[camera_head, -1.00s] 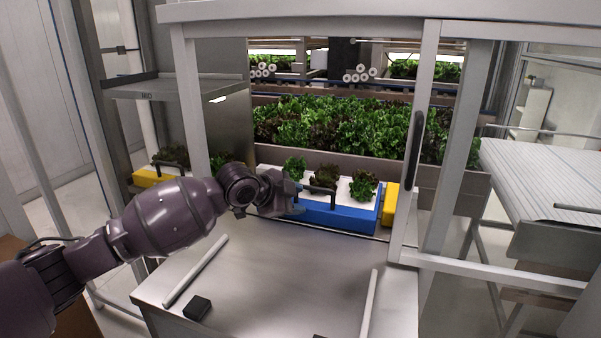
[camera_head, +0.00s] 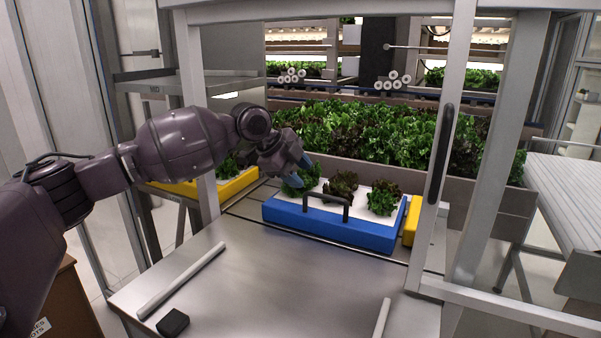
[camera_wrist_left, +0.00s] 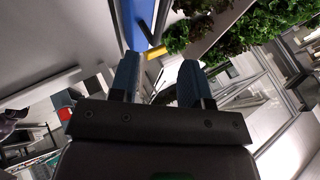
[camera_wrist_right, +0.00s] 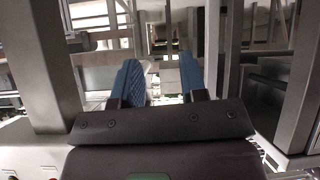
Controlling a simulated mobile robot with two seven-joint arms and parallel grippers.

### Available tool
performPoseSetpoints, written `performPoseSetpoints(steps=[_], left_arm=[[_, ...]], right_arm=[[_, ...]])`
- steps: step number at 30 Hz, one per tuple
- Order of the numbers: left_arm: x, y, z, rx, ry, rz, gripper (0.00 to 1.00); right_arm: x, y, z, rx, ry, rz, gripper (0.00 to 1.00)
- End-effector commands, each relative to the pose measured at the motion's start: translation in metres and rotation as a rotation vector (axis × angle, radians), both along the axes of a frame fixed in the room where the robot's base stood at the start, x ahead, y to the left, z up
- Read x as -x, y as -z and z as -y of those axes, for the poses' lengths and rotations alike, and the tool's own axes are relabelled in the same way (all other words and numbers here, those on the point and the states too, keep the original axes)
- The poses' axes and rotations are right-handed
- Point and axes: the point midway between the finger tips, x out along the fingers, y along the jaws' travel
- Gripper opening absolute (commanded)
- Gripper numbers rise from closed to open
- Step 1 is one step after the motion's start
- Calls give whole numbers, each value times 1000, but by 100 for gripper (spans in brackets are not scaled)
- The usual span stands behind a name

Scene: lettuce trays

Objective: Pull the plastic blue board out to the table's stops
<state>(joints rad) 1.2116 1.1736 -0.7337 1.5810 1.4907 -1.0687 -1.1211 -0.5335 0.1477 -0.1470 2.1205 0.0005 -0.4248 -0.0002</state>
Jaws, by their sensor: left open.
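The blue board (camera_head: 330,228) lies at the far end of the metal table, carrying a white top with several lettuce heads. A dark handle (camera_head: 328,203) stands at its front edge. My left gripper (camera_head: 303,163) is open above the board's left end, near the left lettuce, apart from the handle. The left wrist view shows its parted fingers (camera_wrist_left: 157,78), with the blue board (camera_wrist_left: 130,22) beyond them. A black stop block (camera_head: 173,322) sits at the table's near left. My right gripper (camera_wrist_right: 160,78) shows only in its wrist view, fingers apart and nothing between them.
White rails (camera_head: 180,280) and (camera_head: 382,318) run along the table's sides, with clear metal (camera_head: 285,285) between them. Yellow boards (camera_head: 411,222) and (camera_head: 232,187) flank the blue one. Frame posts (camera_head: 437,190) stand close on the right. A lettuce bed (camera_head: 400,130) lies behind.

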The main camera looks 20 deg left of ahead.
Motion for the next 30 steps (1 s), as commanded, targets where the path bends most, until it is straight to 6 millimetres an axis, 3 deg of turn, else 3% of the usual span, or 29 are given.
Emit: performPoseSetpoints(steps=[8, 20, 30], left_arm=[[-4, 7, 3, 1, 0, -1, 43], [-33, 55, 27, 1, 0, -5, 43], [-51, 82, 42, 2, -1, -2, 43]], right_arm=[[3, 4, 0, -1, 1, -9, 39], [14, 24, 4, 10, -4, -49, 39], [5, 26, 4, 12, -9, -37, 39]])
